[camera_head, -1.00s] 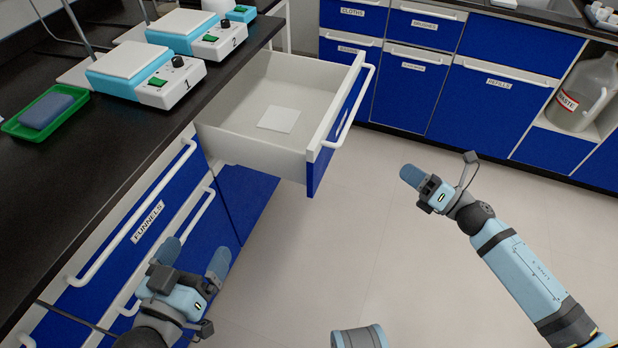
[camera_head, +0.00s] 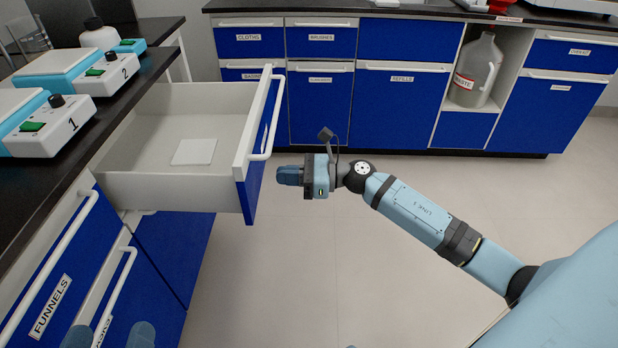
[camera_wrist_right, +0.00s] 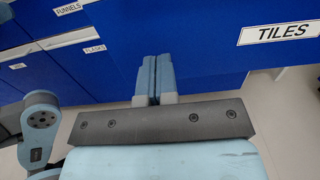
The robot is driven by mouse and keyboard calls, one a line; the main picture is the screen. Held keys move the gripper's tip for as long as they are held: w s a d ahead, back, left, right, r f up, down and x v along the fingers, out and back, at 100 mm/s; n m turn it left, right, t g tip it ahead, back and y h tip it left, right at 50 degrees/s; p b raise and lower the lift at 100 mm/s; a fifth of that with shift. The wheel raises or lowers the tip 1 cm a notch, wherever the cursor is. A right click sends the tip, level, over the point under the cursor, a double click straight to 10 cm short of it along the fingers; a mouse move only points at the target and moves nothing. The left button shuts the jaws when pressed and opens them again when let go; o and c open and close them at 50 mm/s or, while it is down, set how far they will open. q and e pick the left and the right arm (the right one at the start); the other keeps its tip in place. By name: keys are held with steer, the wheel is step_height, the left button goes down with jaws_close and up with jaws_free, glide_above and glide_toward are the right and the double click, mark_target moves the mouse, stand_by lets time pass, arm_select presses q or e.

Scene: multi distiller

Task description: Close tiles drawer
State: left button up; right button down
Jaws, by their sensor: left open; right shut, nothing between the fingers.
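The tiles drawer (camera_head: 205,190) is pulled out from the left counter, with a blue front and a white bar handle (camera_head: 270,115). A white tile (camera_head: 194,152) lies flat inside it. In the right wrist view its blue front bears the label TILES (camera_wrist_right: 281,33). My right gripper (camera_head: 282,175) is shut and empty, just to the right of the drawer front, pointing at it. Whether it touches the front is unclear; a small gap seems to show. My left gripper (camera_head: 110,336) is open at the bottom left edge, low beside the FUNNELS drawer, mostly out of frame.
The dark counter (camera_head: 60,130) at left carries hot plates marked 1 (camera_head: 50,123) and 2 (camera_head: 105,78). Blue cabinets (camera_head: 400,105) and a waste jug (camera_head: 478,70) stand at the back. The floor (camera_head: 390,230) between is clear.

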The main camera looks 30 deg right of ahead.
mark_target(254, 175)
steer(key=x, duration=0.4)
steer(key=shift+w+a+b, duration=0.25)
steer(key=shift+a+b, duration=0.05)
steer(key=shift+b, duration=0.1)
arm_select(q)
steer(key=shift+f+g, duration=0.4)
steer(key=shift+f, duration=0.35)
arm_select(e)
steer(key=shift+a, duration=0.1)
